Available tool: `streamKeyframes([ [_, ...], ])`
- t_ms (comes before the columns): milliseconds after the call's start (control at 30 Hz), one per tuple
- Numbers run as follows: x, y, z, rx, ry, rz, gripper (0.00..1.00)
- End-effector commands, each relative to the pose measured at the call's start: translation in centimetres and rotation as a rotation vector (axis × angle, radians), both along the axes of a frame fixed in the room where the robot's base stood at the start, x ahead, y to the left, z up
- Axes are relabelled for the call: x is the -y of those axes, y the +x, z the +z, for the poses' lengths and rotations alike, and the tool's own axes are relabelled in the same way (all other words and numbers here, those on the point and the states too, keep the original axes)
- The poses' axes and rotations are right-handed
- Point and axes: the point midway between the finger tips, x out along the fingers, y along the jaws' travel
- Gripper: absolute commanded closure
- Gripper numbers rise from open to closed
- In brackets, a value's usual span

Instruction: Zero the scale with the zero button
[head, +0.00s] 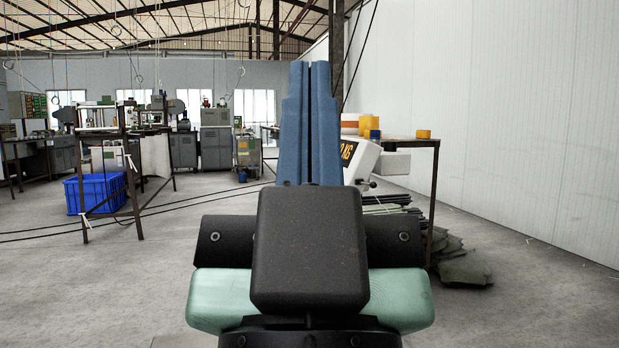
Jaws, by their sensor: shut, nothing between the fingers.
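My gripper (309,68) is in the centre of the head view, its two long blue fingers pointing up the picture and held together. Nothing shows between them. A white device (364,166) that looks like the scale is just right of the fingers, on or beside the table. It has a dark panel with yellow-orange characters, only partly visible. My gripper hides its left part. I cannot make out the zero button. I cannot tell whether the fingers touch the scale.
A dark-legged table (434,190) stands at the right, with yellow and orange pieces (423,134) on it. A blue crate (95,194) sits by a frame at the left. The left floor is largely open.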

Motion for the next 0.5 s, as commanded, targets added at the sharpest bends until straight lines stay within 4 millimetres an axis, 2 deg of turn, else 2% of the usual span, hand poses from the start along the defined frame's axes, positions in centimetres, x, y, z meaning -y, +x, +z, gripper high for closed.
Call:
streamKeyframes([
  [267, 0.0, 0.0, 0.3, 0.000, 0.000, 0.000, 1.00],
  [367, 0.0, 0.0, 1.3, 0.000, 0.000, 0.000, 1.00],
  [500, 0.0, 0.0, 4.2, 0.000, 0.000, 0.000, 1.00],
])
